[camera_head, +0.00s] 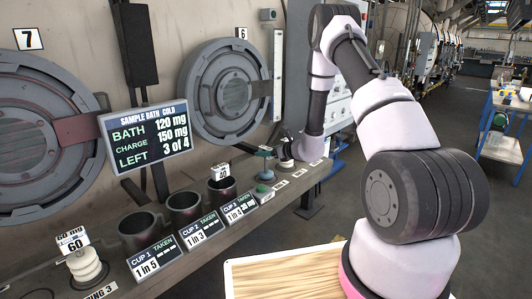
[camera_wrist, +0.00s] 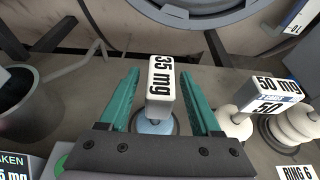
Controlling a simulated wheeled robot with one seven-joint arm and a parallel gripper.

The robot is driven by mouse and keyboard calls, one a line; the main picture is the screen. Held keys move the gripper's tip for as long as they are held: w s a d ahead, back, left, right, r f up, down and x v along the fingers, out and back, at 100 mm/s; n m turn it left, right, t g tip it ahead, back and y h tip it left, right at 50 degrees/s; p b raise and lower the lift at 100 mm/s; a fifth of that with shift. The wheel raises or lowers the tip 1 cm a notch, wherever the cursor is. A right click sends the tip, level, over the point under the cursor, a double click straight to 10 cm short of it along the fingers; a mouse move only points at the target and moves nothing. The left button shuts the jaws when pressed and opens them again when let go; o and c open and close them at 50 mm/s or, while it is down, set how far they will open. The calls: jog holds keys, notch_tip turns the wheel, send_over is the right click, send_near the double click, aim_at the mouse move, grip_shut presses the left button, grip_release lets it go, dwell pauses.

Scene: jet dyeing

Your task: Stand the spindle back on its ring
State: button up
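My gripper (camera_wrist: 159,75) is open in the wrist view, its teal fingers on either side of a small spindle with a white "35 mg" flag (camera_wrist: 159,80). Gaps show between the flag and both fingers. In the head view, the gripper (camera_head: 265,153) is at the far end of the bench, above a blue disc (camera_head: 266,174). Another spindle with white discs (camera_head: 86,266) and a "60 mg" flag stands at near left.
Several dark cups (camera_head: 139,222) with "TAKEN" signs line the bench. A sign (camera_head: 146,135) reads "LEFT 3 of 4". Round hatches (camera_head: 224,92) stand behind.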

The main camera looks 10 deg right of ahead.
jog(key=shift+r, duration=0.2)
jog(key=v, duration=1.1)
jog(key=s+a+r+n+g+y, duration=0.1)
jog(key=s+a+r+n+g, duration=0.35)
jog(key=s+r+n, duration=0.5)
jog(key=s+a+r+n+g+y, duration=0.25)
jog(key=s+a+r+n, duration=0.3)
jog(key=r, duration=0.65)
jog(key=s+d+r+n+t+h, duration=0.1)
jog(key=s+d+r+n+h, duration=0.3)
jog(key=s, duration=0.4)
jog(key=s+d+r+n+t+h, duration=0.1)
jog(key=s+d+r+n+h, duration=0.4)
jog(key=s, duration=0.3)
jog(key=shift+s+d+r+n+t+h, duration=0.3)
jog(key=shift+s+d+r+t+h, duration=0.1)
jog(key=shift+r, duration=0.35)
